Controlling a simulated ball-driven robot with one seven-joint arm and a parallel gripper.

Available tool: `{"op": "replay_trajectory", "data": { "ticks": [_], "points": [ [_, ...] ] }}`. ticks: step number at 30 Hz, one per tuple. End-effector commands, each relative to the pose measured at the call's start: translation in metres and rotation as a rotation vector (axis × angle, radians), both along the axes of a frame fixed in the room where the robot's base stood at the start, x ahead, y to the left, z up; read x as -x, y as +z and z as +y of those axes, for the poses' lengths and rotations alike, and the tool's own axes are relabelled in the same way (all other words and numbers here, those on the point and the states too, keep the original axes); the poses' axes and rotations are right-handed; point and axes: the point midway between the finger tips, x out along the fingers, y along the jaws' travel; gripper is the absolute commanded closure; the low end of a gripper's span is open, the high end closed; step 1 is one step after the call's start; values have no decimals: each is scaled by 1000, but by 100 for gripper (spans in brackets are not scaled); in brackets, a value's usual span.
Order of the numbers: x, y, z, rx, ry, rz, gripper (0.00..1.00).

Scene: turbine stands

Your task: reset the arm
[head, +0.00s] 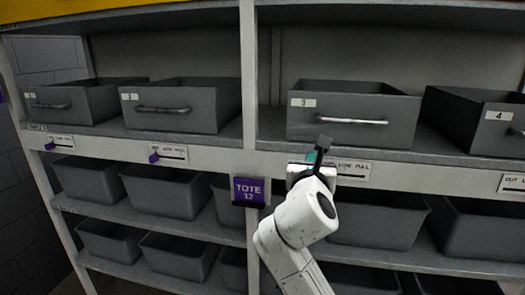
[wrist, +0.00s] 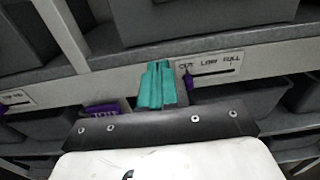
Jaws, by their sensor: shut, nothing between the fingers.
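My white arm reaches up from the bottom of the head view. My gripper (head: 318,152) is in front of the shelf rail, just below the grey drawer marked 3 (head: 350,115). In the wrist view my gripper's teal fingers (wrist: 157,84) lie side by side, shut with nothing between them. They point at the rail next to a label reading OUT, LOW, FULL (wrist: 212,70). The gripper partly covers that label in the head view. I cannot tell whether the fingertips touch the rail.
Grey drawers, including one marked 4 (head: 480,122), line the upper shelf. Grey totes (head: 375,220) fill the lower shelves. A purple TOTE 12 sign (head: 249,191) hangs on the upright left of my arm. Purple sliders (head: 154,157) stick out from the rail.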

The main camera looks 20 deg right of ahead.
Motion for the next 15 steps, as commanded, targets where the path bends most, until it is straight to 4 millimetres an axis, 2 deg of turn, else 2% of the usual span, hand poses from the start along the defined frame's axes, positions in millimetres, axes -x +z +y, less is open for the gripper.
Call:
{"op": "replay_trajectory", "data": {
  "ticks": [4,5,7,8,11,15],
  "points": [
    [0,0,0,1,0,1,100],
    [1,-4,0,-14,0,0,100],
    [6,-24,0,-108,-2,-5,100],
    [10,-35,-1,-167,-4,-10,100],
    [28,-86,-1,-434,-34,-32,100],
    [69,-170,4,-872,-151,-72,100]
  ]
}}
